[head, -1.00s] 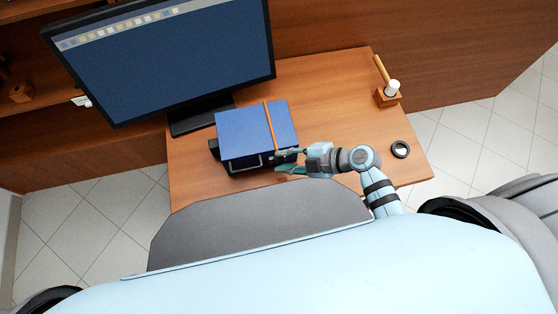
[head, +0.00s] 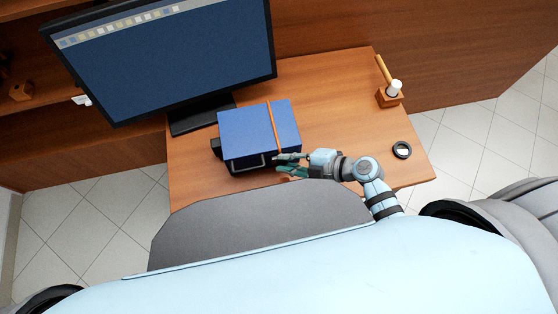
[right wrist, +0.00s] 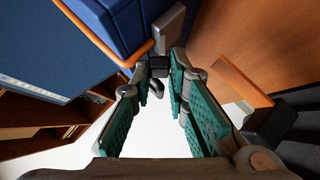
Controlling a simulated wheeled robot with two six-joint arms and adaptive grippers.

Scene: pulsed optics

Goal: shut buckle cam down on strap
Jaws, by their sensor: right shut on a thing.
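A blue case (head: 245,135) lies on the desk with an orange strap (head: 271,125) running over its top. In the right wrist view the orange strap (right wrist: 92,34) bends down over the blue case's edge beside a grey block-like part (right wrist: 168,27), apparently the buckle. My right gripper (head: 277,164) is at the case's near right side, just below the strap. In the right wrist view its green-padded fingers (right wrist: 162,72) close in on a small dark grey piece (right wrist: 157,65), seemingly the buckle cam. The cam's exact angle is partly hidden by the fingers. My left gripper is out of view.
A large monitor (head: 165,55) stands behind and left of the case. A wooden holder (head: 389,97) with a white item and a dark ring-shaped object (head: 402,150) are on the right. The desk (head: 335,110) is clear between them and the case.

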